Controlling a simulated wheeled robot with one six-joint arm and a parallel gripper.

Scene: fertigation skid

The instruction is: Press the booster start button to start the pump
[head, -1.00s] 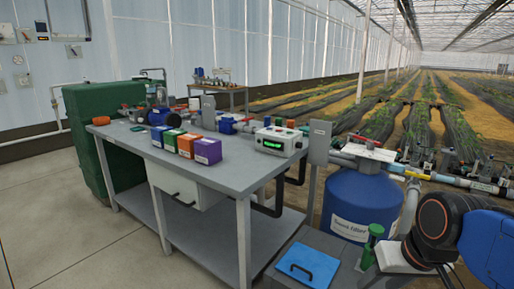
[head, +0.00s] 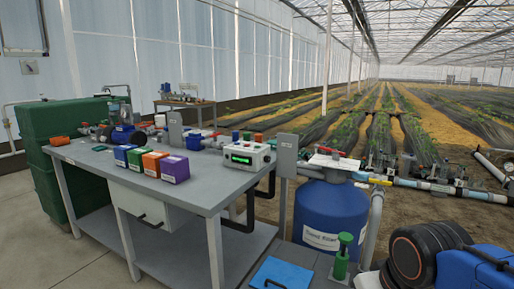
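A pale control box (head: 249,157) with a lit green display sits at the right end of the grey workbench. Red (head: 235,136), green (head: 247,136) and orange (head: 258,138) button-like caps show at its top. Their labels are too small to read, so I cannot tell which, if any, is the booster start button. My gripper is not in view.
The workbench (head: 200,193) carries several small coloured boxes (head: 152,164). Black wheels (head: 428,255) and a blue case are at lower right. Floor at left is clear.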

